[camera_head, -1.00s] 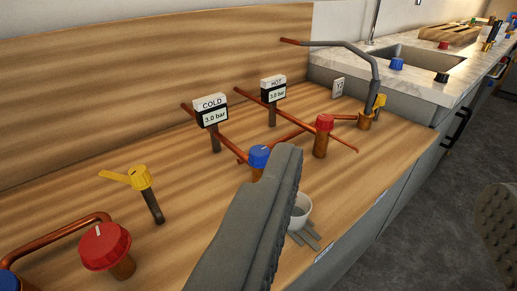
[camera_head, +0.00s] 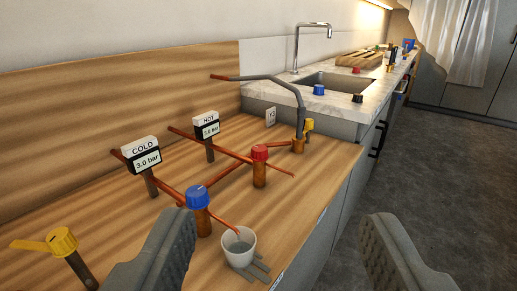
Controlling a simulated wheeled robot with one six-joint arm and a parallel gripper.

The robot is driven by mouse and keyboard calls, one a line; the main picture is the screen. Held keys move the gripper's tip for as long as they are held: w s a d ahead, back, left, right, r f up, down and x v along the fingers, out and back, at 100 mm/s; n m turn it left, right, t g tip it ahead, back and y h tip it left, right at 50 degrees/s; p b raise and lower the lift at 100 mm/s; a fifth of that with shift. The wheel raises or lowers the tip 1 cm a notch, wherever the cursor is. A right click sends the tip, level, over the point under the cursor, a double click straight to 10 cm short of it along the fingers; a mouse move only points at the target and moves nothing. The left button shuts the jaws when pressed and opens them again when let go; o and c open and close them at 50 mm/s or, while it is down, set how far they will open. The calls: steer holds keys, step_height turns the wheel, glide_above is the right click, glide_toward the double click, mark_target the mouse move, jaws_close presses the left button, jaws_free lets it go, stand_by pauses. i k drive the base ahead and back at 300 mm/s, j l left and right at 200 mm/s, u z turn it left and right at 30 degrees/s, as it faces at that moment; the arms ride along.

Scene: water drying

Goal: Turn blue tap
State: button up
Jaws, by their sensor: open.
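The blue tap (camera_head: 197,199) is a blue knob on a copper pipe stub, standing on the wooden counter left of the picture's middle. It sits by the copper pipe that runs from the COLD gauge (camera_head: 143,155), which reads 3.0 bar. My gripper (camera_head: 280,235) is open and empty, with its two grey fingers wide apart. The left finger's tip is close in front of the blue tap's lower left side in the picture; whether they touch I cannot tell. The right finger is over the floor side, off the counter.
A white cup (camera_head: 239,247) stands just right of the blue tap, under a thin copper spout. A red tap (camera_head: 259,153), the HOT gauge (camera_head: 206,128) and a yellow lever valve (camera_head: 61,242) stand nearby. A sink (camera_head: 335,83) lies at the back. The floor at right is clear.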

mark_target(318, 89)
steer(key=i+l, duration=1.75)
